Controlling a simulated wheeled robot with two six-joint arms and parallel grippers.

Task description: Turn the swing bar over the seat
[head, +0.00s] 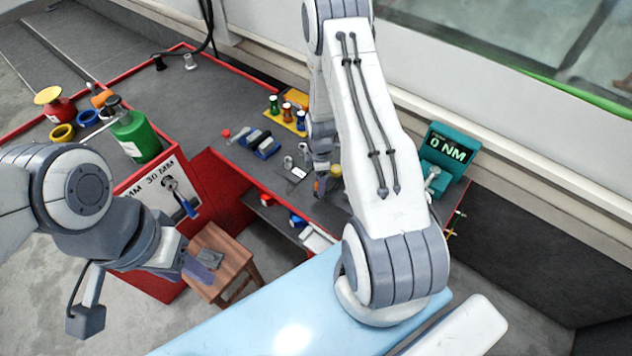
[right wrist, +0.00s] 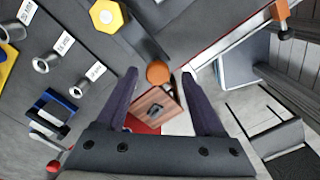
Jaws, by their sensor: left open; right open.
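No part is plainly a swing bar or its seat. An orange round knob (right wrist: 157,72) lies just beyond and between the fingertips of my right gripper (right wrist: 160,75), which is open and empty. In the head view this orange part (head: 318,187) shows at the bench edge beside my right gripper, half hidden by my arm. A metal lever with a blue handle (head: 190,208) is on the panel marked 30 MM (head: 155,190). My left gripper (head: 203,266) is open and empty, over the wooden stool (head: 232,245). The stool also shows in the right wrist view (right wrist: 170,103).
The red-edged bench (head: 205,100) carries a green bottle (head: 138,135), labelled sockets (right wrist: 62,50), a yellow hexagonal part (right wrist: 107,15) and a teal 0 NM display (head: 447,155). A pale blue surface (head: 250,325) is in front. Bare bench top lies at the back left.

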